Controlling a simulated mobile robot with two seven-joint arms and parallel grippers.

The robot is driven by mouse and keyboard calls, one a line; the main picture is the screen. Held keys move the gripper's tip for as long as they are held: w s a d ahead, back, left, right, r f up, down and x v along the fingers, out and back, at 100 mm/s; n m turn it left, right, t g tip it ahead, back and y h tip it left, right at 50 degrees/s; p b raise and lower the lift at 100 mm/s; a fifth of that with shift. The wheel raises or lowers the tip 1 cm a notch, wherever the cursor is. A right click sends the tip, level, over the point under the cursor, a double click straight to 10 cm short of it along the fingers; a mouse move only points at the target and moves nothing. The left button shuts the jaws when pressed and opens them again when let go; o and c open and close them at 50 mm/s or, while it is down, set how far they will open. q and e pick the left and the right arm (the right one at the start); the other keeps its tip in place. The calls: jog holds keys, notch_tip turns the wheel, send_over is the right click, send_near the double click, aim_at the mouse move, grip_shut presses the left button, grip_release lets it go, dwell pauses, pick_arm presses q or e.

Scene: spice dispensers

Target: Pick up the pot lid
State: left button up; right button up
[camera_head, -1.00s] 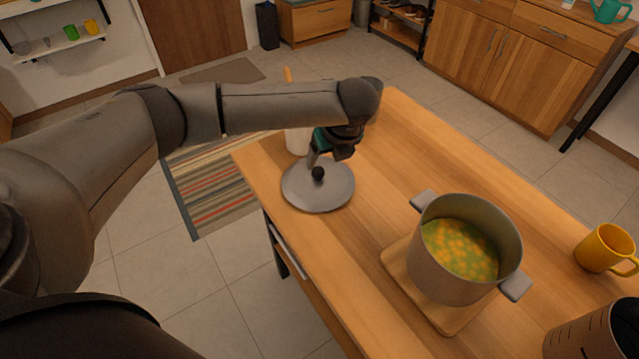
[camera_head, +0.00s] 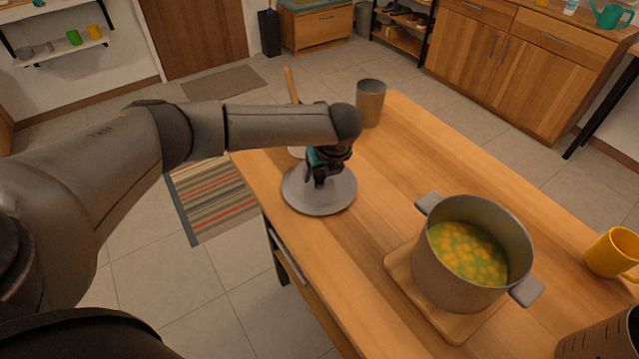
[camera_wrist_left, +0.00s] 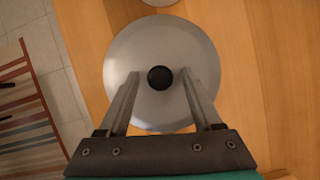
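The pot lid (camera_head: 322,200) is a round grey disc lying on the near left part of the wooden table. It also shows in the left wrist view (camera_wrist_left: 165,45), with its round black knob (camera_wrist_left: 160,78) in the middle. My left gripper (camera_head: 319,182) points down over the lid and hides the knob in the head view. In the left wrist view its two fingers (camera_wrist_left: 163,78) are apart, one on each side of the knob, with gaps between. The pot (camera_head: 468,255) stands uncovered on a wooden board, with green and orange food inside. My right gripper is not in view.
A grey metal cup (camera_head: 370,103) stands at the table's far corner, behind my left wrist. A white container with a wooden handle (camera_head: 291,86) is partly hidden by my arm. A yellow mug (camera_head: 612,253) stands right of the pot. Bare table lies between lid and pot.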

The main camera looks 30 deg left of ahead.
pick_arm(q)
grip_shut()
dwell(0.3)
jog(key=shift+r, duration=0.1)
